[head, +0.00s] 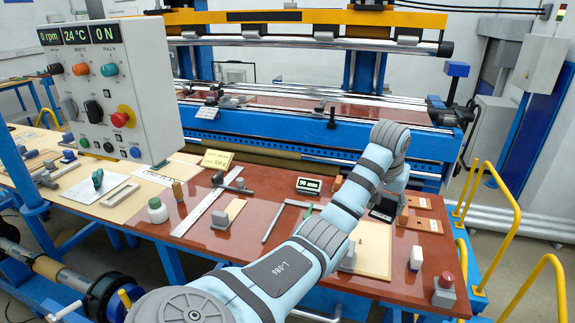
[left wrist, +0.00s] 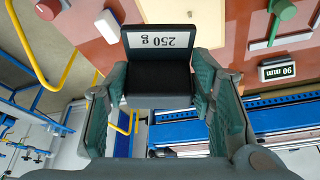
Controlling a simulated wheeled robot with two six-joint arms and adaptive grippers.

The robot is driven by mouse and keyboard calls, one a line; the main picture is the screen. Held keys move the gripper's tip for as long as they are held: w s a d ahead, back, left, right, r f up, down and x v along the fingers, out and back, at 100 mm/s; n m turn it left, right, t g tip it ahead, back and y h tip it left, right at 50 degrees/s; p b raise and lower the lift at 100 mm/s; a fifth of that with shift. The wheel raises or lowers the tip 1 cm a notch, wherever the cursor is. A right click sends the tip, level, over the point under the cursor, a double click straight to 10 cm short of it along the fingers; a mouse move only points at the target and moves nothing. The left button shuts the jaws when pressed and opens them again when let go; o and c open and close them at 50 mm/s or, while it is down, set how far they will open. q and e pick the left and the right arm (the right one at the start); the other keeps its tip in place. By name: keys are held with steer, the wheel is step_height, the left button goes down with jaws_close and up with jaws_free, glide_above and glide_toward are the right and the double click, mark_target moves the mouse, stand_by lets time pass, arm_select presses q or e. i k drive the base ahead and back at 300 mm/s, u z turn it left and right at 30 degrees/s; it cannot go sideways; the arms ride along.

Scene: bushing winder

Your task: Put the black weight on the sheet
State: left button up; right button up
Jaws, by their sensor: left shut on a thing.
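The black weight (left wrist: 160,80), a block with a white label reading 250 g, is between the fingers of my left gripper (left wrist: 160,95). In the head view, my left gripper (head: 392,200) reaches down over the right part of the red-brown bench, and the black weight (head: 381,214) shows partly beneath it. A beige sheet (head: 374,252) lies flat on the bench, just in front of the weight; my forearm hides its left part. The sheet also shows beside the weight in the left wrist view (left wrist: 238,42). I cannot tell whether the weight touches the bench. My right gripper is out of view.
A white bottle (head: 416,258) and a red-button block (head: 444,290) stand on the right. A grey square tool (head: 290,212) lies left of the forearm. Yellow rails (head: 490,200) stand beyond the bench's right edge.

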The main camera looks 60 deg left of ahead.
mark_target(235, 207)
steer(key=z, duration=1.05)
steer(key=k, duration=1.15)
steer(key=u, duration=2.05)
steer(key=i, duration=1)
steer(key=z, duration=0.3)
